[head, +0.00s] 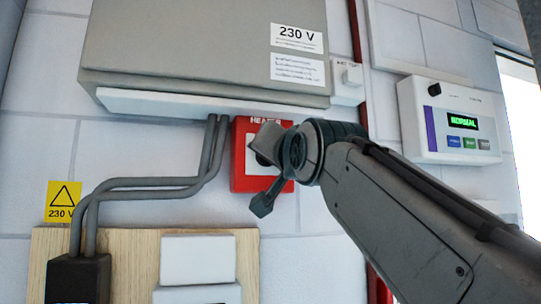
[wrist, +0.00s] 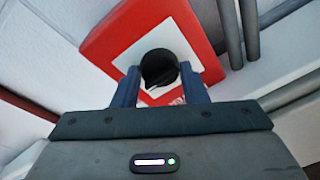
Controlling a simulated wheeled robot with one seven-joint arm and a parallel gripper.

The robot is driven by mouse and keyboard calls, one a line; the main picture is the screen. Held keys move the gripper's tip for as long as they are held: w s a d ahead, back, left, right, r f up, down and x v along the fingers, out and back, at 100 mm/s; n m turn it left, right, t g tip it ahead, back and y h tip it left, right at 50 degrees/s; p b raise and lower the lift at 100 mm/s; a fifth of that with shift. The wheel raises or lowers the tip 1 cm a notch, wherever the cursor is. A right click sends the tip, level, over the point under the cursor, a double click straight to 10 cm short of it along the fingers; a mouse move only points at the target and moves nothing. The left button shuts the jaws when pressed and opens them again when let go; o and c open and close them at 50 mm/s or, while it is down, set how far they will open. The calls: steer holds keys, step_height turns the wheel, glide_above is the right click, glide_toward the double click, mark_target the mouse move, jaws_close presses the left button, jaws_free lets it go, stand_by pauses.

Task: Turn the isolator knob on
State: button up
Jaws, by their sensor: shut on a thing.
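The isolator is a red square box with a white face panel, labelled "HEATER", on the wall. It shows in the head view (head: 240,165), partly hidden behind my arm, and in the wrist view (wrist: 103,42). Its round black knob (wrist: 159,68) sits in front of the white panel in the wrist view. My gripper (wrist: 160,80) has one finger on each side of the knob and is shut on it. In the head view my gripper (head: 264,165) is at the box, and the knob is hidden there. I cannot read the knob's position.
A grey 230 V cabinet (head: 180,50) hangs just above the isolator. Grey conduits (head: 150,183) run to its left. A wooden board (head: 130,250) with white boxes is below. A white panel (head: 455,120) with a green "NORMAL" display is at the right.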

steer(key=o, duration=1)
steer(key=shift+c, duration=0.2)
steer(key=b+v, duration=0.4)
steer(key=v, duration=1)
steer(key=shift+b, duration=0.4)
steer(key=shift+w+f, duration=0.1)
